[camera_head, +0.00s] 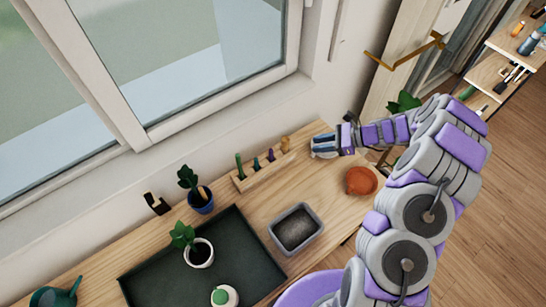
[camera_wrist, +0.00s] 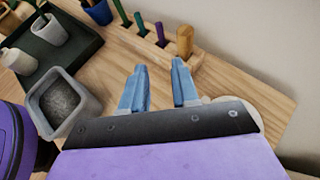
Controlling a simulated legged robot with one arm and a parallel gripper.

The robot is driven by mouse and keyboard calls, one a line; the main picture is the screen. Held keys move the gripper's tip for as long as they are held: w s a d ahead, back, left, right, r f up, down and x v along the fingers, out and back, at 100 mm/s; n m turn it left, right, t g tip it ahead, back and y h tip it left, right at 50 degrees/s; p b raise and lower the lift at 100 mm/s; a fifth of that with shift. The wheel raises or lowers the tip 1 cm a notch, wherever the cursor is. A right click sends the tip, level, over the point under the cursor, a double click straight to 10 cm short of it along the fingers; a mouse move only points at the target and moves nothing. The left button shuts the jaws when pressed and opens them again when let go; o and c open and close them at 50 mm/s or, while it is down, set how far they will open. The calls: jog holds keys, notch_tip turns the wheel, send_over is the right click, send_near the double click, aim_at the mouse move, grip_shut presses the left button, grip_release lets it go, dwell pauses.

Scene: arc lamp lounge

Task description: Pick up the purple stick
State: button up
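The purple stick (camera_head: 271,155) stands in a slot of a light wooden rack (camera_head: 262,174) by the window wall. In the wrist view the purple stick (camera_wrist: 160,32) is between a green stick and a thicker tan wooden handle (camera_wrist: 184,40). My gripper (camera_head: 324,146) is to the right of the rack, over the right end of the wooden table. In the wrist view my gripper (camera_wrist: 158,68) has its two blue fingers apart with nothing between them. The fingers point toward the rack, and the purple stick lies beyond their tips.
Green sticks (camera_head: 239,164) share the rack. A grey container of dark soil (camera_head: 295,229) and an orange-brown bowl (camera_head: 361,180) stand on the table. A black tray (camera_head: 245,256) holds a potted plant (camera_head: 199,253). Bare wood lies between my fingers and the rack.

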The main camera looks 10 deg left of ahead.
jog(key=b, duration=0.2)
send_near(271, 158)
jog(key=a+r, duration=0.2)
jog(key=shift+w+b+x, duration=0.2)
jog(key=shift+x, duration=1.25)
jog(key=shift+w+b+x, duration=0.2)
jog(key=shift+x, duration=1.2)
grip_shut()
